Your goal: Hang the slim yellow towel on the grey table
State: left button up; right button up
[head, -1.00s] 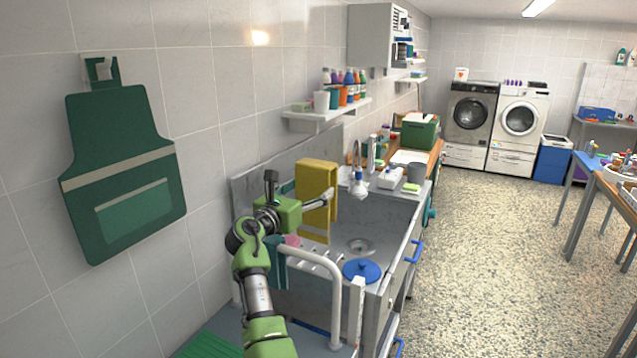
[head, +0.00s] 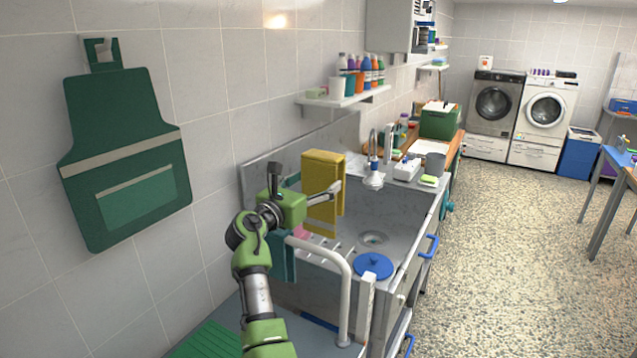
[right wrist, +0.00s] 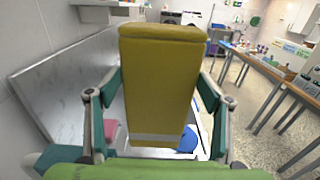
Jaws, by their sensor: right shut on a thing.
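The slim yellow towel (head: 324,192) hangs folded from my right gripper (head: 308,197), above the near left part of the sink. In the right wrist view the yellow towel (right wrist: 160,85) fills the middle, between the two fingers of the gripper (right wrist: 158,95), with a pale stripe near its lower end. The gripper is shut on it. A table (head: 612,165) with a bluish top and grey legs is cut off at the right edge of the head view. I cannot tell whether it is the grey table. My left gripper is not in view.
The sink (head: 410,232) has a tap (head: 373,170) and a blue lid (head: 373,266). A white rail (head: 345,290) curves in front. A green apron (head: 125,160) hangs on the left wall; a shelf (head: 345,100) holds bottles. The speckled floor (head: 520,270) is open to the right.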

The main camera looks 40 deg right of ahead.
jog(key=shift+b+v, duration=0.65)
jog(key=shift+v, duration=0.9)
notch_tip(320, 180, down, 23)
jog(key=a+b, duration=0.2)
jog(key=b, duration=0.9)
jog(key=shift+s, duration=0.3)
jog(key=shift+r, duration=0.1)
jog(key=o, duration=1.2)
